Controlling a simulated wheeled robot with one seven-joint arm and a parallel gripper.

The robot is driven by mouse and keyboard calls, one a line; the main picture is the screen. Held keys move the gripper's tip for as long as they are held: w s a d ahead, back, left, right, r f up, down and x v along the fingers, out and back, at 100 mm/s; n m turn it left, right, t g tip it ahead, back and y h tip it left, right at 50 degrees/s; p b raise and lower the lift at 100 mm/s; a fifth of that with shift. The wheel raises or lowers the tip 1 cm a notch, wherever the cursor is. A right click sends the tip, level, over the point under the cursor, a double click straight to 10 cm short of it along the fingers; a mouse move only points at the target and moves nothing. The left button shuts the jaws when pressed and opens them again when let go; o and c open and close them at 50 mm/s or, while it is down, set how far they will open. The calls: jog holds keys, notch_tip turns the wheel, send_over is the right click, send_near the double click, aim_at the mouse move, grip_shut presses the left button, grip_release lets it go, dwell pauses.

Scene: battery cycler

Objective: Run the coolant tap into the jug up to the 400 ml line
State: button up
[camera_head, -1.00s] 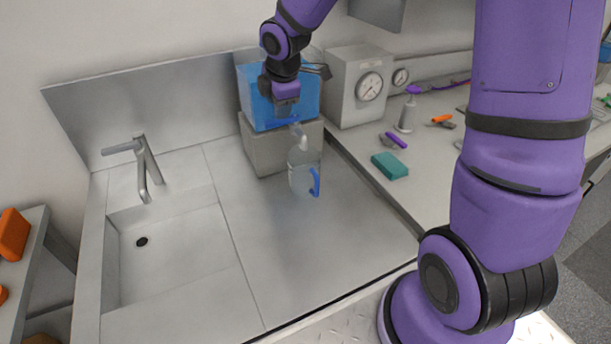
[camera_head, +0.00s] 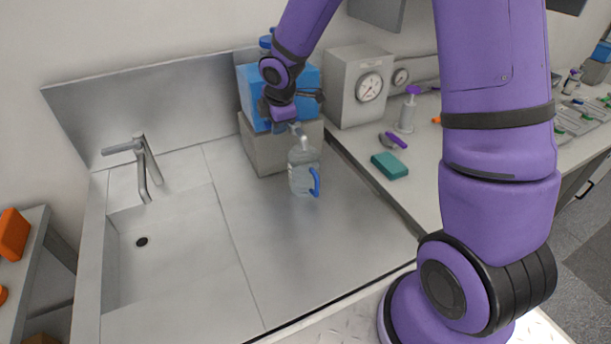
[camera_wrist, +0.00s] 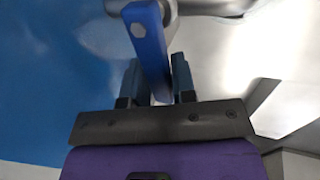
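The clear jug (camera_head: 303,178) with a blue handle (camera_head: 314,182) stands upright on the steel counter, under the tap's spout (camera_head: 300,134). It has a bluish tint that looks like liquid; the 400 ml line and level are too small to read. The tap is on the front of the blue coolant tank (camera_head: 250,95). My gripper (camera_head: 293,126) is at the tap, above the jug. In the wrist view, the blue tap lever (camera_wrist: 149,35) lies between the two fingers of my gripper (camera_wrist: 157,78), which look closed against its sides. The lever is hidden in the head view.
The tank sits on a grey block (camera_head: 268,155). A sink (camera_head: 170,260) with a faucet (camera_head: 146,165) is at left. The counter before the jug is clear.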

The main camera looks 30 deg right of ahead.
jog(key=shift+d, duration=0.1)
jog(key=shift+s+d+n+g+y, duration=0.1)
jog(key=shift+s+n+y, duration=0.3)
jog(key=shift+n, duration=0.65)
jog(key=shift+s+d+n+g+y, duration=0.15)
jog(key=shift+s+n+y, duration=0.3)
jog(key=shift+n, duration=0.65)
jog(key=shift+s+d+n+g+y, duration=0.1)
jog(key=shift+s+n+y, duration=0.3)
jog(key=shift+n, duration=0.65)
jog(key=shift+s, duration=0.1)
